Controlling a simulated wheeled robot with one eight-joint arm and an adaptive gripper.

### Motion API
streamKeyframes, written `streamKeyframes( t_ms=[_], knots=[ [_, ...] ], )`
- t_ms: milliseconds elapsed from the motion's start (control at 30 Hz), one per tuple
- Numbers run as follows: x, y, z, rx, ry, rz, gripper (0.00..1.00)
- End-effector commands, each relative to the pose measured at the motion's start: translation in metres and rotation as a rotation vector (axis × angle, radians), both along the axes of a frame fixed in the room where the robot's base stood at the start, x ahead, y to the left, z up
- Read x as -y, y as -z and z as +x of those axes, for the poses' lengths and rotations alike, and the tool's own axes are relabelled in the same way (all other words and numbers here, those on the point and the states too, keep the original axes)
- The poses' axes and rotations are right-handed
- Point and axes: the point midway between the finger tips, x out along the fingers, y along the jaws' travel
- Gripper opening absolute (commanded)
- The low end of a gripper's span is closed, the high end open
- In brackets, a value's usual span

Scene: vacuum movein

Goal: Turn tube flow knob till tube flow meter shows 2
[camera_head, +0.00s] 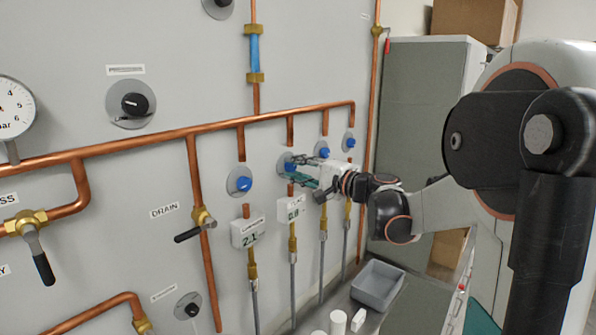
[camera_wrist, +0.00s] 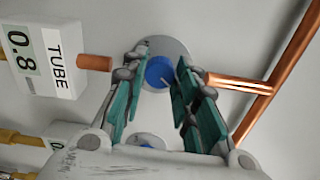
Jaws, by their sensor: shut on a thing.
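The tube flow knob (camera_wrist: 158,71) is blue with a pale pointer line, on a round grey plate. In the head view the knob (camera_head: 289,163) is partly covered by my fingers. My gripper (camera_wrist: 160,77) has its green-padded fingers on either side of the knob and is shut on it. In the head view my gripper (camera_head: 297,171) reaches the panel from the right. The tube flow meter (camera_wrist: 45,62) is a white box labelled TUBE, reading 0.8. It also shows in the head view (camera_head: 291,209).
Another flow meter (camera_head: 249,233) reading 2.1 hangs left, below another blue knob (camera_head: 240,184). More blue knobs (camera_head: 349,143) sit to the right. A copper pipe (camera_head: 180,134) runs above the knobs. A grey bin (camera_head: 378,285) stands below.

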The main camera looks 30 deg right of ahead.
Motion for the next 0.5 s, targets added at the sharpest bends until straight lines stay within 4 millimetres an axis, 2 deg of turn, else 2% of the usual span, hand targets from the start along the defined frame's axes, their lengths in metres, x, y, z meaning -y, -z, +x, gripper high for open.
streamKeyframes(
  t_ms=[200, 500],
  knots=[
    [-0.0006, 0.0014, -0.0004, 0.029, -0.001, -0.085, 0.04],
    [-0.0007, 0.0014, -0.0005, 0.043, -0.001, -0.125, 0.04]
  ],
)
